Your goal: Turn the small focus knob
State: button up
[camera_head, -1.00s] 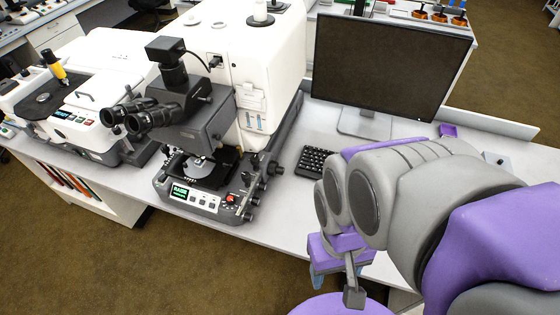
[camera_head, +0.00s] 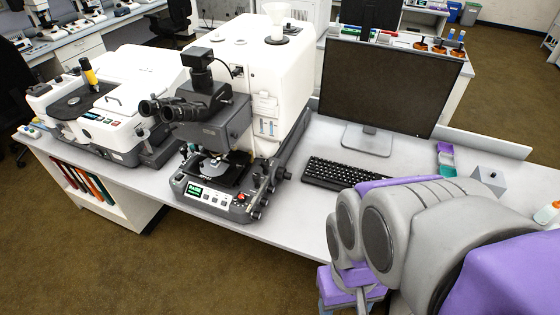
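The infrared microscope (camera_head: 290,70) stands on the white bench, with a tall white body, black eyepieces (camera_head: 160,108) and a dark stage (camera_head: 218,170). Its grey base (camera_head: 215,203) has a green display and a red button. Several dark knobs (camera_head: 266,185) sit on the right side of the base; which one is the small focus knob is too small to tell. My grey and purple arm fills the lower right, apart from the microscope. My gripper's fingers cannot be made out; the arm's lower end is partly cut off by the bottom edge.
A black keyboard (camera_head: 335,172) and a monitor (camera_head: 385,85) stand right of the microscope. Another white instrument (camera_head: 125,90) stands on its left. A grey box (camera_head: 489,180) and coloured trays (camera_head: 446,160) lie at the right. Brown floor (camera_head: 120,270) is free in front of the bench.

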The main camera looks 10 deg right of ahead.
aim_at(287, 176)
jog(key=i+j+u, duration=0.25)
jog(key=i+j, duration=0.25)
jog(key=i+j+u, duration=0.25)
jog(key=i+j, duration=0.2)
jog(key=i, duration=0.05)
